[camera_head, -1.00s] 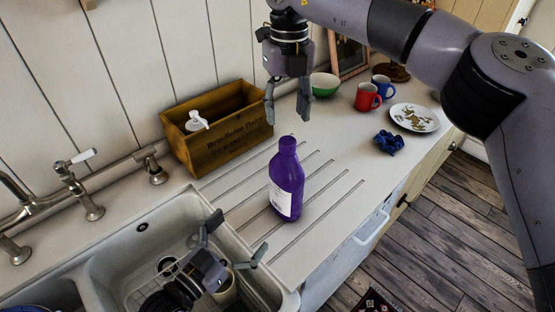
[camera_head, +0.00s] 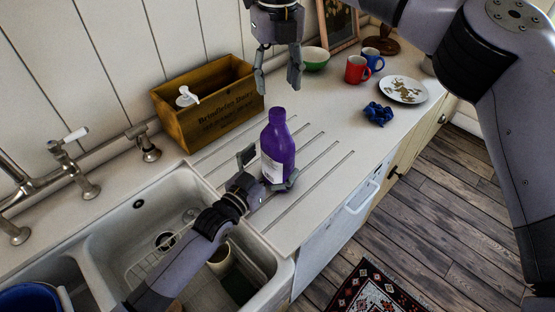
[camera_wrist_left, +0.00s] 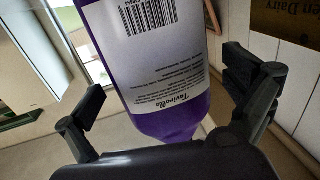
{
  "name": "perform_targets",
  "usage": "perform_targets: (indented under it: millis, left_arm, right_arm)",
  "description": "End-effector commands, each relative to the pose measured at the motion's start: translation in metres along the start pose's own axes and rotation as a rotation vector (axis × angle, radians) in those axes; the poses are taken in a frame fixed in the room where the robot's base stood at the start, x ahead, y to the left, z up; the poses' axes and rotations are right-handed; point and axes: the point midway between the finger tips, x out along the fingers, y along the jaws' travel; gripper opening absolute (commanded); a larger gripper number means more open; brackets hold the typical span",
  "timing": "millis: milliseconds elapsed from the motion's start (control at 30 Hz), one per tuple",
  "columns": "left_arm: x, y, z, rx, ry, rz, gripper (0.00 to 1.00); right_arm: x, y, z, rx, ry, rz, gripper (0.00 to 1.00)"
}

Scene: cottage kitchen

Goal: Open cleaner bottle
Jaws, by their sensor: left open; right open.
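A purple cleaner bottle (camera_head: 279,143) with a purple cap (camera_head: 277,115) stands upright on the grooved drainboard right of the sink. My left gripper (camera_head: 266,171) is open, with its fingers on either side of the bottle's lower part. In the left wrist view the bottle (camera_wrist_left: 170,96), with its white label, fills the space between the open fingers. A gap shows between the bottle and each finger there. My right gripper (camera_head: 278,82) is open and empty, pointing down above and behind the bottle's cap.
A wooden crate (camera_head: 207,117) with a white pump bottle (camera_head: 187,96) stands left of the bottle. A green bowl (camera_head: 315,60), red mug (camera_head: 357,70), blue mug (camera_head: 373,58), plate (camera_head: 404,89) and blue cloth (camera_head: 378,113) are farther right. The sink (camera_head: 120,222) lies at the lower left.

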Motion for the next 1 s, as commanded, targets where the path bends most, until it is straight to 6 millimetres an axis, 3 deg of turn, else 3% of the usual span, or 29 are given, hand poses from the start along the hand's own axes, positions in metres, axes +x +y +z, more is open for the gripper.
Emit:
perform_targets:
  millis: [200, 533, 1000]
  left_arm:
    - [0.021, 0.000, 0.000, -0.001, 0.000, 0.000, 1.00]
    - [0.024, 0.000, 0.000, -0.001, 0.000, 0.000, 1.00]
    - [0.023, 0.000, 0.000, 0.000, -0.001, 0.000, 0.69]
  right_arm:
    - [0.000, 0.000, 0.000, 0.000, 0.000, 0.000, 0.48]
    - [0.000, 0.000, 0.000, 0.000, 0.000, 0.000, 0.48]
    - [0.000, 0.000, 0.000, 0.000, 0.000, 0.000, 0.48]
